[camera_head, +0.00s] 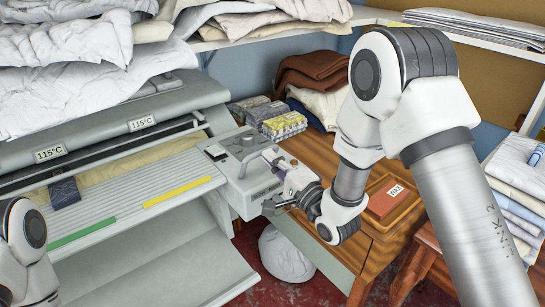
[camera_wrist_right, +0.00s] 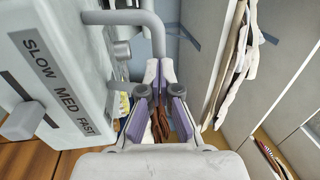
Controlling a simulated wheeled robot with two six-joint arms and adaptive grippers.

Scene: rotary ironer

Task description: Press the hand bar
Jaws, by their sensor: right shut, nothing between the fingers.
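A grey bent bar (camera_wrist_right: 125,17), which looks like the hand bar, shows at the top of the right wrist view. It runs across beside the control box (camera_wrist_right: 45,75) and bends down toward my fingertips. The control box (camera_head: 243,175) stands at the right end of the ironer in the head view. My right gripper (camera_head: 271,156) is at the box's right side, its fingers shut and empty. In the wrist view the gripper's fingertips (camera_wrist_right: 160,72) lie just below the bar's bent end; I cannot tell whether they touch. My left gripper is not in view.
The ironer's feed table (camera_head: 130,195) has green and yellow strips. A wooden cabinet (camera_head: 300,150) beside the box carries folded cloths and a red-brown box (camera_head: 391,196). A shelf of linens (camera_head: 250,20) hangs behind. A white bundle (camera_head: 285,255) lies on the floor.

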